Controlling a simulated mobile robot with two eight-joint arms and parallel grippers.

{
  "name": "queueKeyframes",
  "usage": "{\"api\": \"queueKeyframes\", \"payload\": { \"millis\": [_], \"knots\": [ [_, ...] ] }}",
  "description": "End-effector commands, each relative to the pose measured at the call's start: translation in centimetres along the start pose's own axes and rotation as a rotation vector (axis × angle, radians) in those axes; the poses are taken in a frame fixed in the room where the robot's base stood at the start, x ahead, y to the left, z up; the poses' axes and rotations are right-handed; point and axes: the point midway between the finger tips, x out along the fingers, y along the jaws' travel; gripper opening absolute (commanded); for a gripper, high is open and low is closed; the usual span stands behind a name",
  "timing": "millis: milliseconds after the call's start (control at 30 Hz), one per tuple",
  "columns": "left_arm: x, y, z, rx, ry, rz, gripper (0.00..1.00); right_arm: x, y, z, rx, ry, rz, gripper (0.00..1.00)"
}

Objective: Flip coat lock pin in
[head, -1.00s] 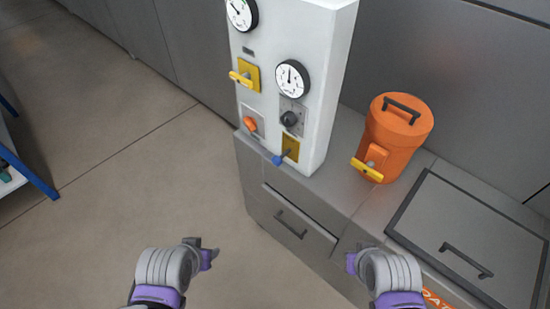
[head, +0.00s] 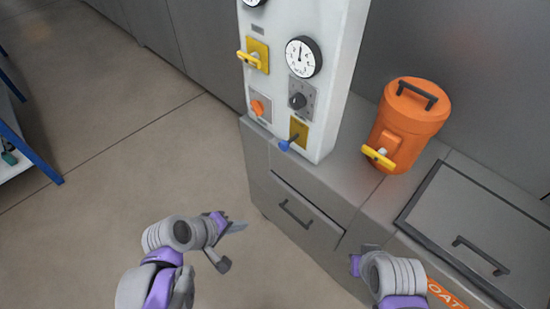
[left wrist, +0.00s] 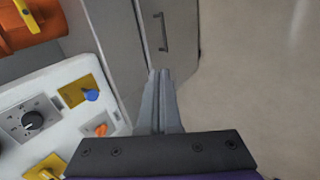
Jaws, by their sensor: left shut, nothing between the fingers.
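A white control panel (head: 302,120) stands on the grey cabinet. Low on it a blue-tipped lever (head: 286,145) sits on a yellow plate (head: 299,130); the blue tip (left wrist: 91,95) also shows in the left wrist view. I cannot tell for certain which part is the coat lock pin. An orange label (head: 446,294), partly cut off and reading "OAT", is at the lower right. My left gripper (head: 240,227) is shut and empty, in front of the cabinet and apart from the panel. My right gripper (head: 356,262) is by the cabinet's front; its fingers are mostly hidden.
The panel also has gauges, a yellow handle (head: 249,60), a black knob (head: 297,101) and an orange switch (head: 257,107). An orange canister (head: 408,120) with a yellow tap and a grey hatch (head: 480,220) are to the right. A drawer handle (head: 294,214) sticks out.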

Motion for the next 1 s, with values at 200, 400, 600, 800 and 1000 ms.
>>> {"api": "queueKeyframes", "payload": {
  "millis": [200, 400, 600, 800, 1000],
  "knots": [
    [4.3, 3.2, -2.2, -0.621, -0.170, 0.285, 0.00, 3.3, 0.0, 2.2, 0.000, -0.013, 0.000, 0.00],
    [5.6, 5.5, -5.8, -1.116, -0.396, 0.521, 0.00, 5.7, 0.0, 3.5, 0.000, -0.022, 0.000, 0.00],
    [5.5, 6.1, -9.1, -1.418, -0.598, 0.672, 0.00, 7.1, 0.0, 4.2, 0.000, -0.027, 0.000, 0.00],
    [5.1, 6.2, -10.3, -1.520, -0.685, 0.725, 0.00, 7.5, 0.0, 4.4, 0.000, -0.028, 0.000, 0.00],
    [5.0, 6.3, -10.3, -1.524, -0.689, 0.727, 0.00, 7.5, 0.0, 4.4, 0.000, -0.028, 0.000, 0.00]
  ]
}}
